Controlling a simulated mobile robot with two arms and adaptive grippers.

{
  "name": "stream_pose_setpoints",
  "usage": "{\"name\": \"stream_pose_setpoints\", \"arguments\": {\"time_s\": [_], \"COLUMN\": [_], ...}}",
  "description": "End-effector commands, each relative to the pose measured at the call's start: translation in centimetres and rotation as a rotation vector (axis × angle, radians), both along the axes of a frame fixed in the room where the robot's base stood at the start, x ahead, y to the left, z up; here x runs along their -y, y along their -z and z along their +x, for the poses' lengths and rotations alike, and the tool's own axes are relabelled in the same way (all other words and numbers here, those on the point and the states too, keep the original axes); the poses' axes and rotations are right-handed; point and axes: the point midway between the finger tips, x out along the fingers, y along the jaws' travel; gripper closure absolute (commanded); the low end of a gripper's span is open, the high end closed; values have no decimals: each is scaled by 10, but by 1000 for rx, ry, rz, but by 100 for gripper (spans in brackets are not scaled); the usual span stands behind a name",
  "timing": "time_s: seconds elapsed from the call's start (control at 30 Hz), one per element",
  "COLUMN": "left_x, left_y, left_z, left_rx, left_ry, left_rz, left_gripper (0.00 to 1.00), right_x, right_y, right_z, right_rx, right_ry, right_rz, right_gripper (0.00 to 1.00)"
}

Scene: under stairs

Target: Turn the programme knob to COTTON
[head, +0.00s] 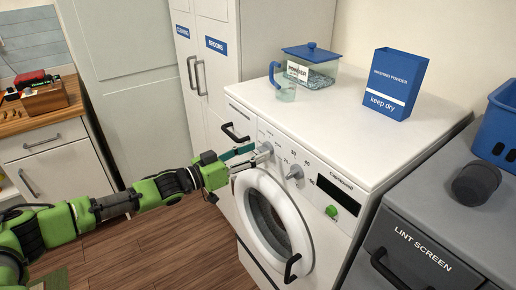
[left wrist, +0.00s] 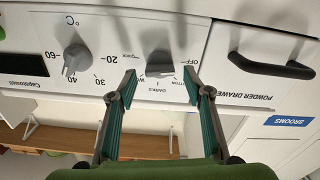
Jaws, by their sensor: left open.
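The white washing machine (head: 345,160) has a control panel on its front top edge. The grey programme knob (left wrist: 159,64) shows upside down in the left wrist view, with OFF, COTTON, DARKS and QUICK printed around it. The mark it points to is unclear. My left gripper (left wrist: 160,82) is open, its two fingertips on either side of the knob in the picture; I cannot tell whether they touch it. My right gripper is not in view.
A temperature knob (head: 295,173) and green button (head: 331,211) lie along the panel. The powder drawer handle (left wrist: 270,66) is close beside my gripper. The round door (head: 272,215) is below. A jug (head: 285,88), powder container (head: 310,68) and washing powder box (head: 395,84) stand on top.

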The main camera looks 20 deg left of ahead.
Motion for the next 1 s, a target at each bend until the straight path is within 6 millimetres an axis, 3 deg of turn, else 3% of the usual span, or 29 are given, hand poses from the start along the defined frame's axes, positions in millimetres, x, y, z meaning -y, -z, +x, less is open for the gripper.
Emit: {"name": "stream_pose_setpoints", "arguments": {"time_s": [0.2, 0.47, 0.63, 1.0], "left_x": [10, 10, 10, 10], "left_y": [0, 1, 1, 1], "left_z": [12, 13, 13, 13], "left_rx": [0, 0, 0, 19], "left_ry": [0, 0, -1, -1], "left_rz": [1, 1, 2, 27], "left_gripper": [54, 54, 93, 92], "right_x": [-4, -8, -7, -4], "right_y": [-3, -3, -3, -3], "right_z": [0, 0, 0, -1], "right_rx": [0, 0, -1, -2], "right_ry": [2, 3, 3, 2], "right_rz": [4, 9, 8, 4], "right_gripper": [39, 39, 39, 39]}}
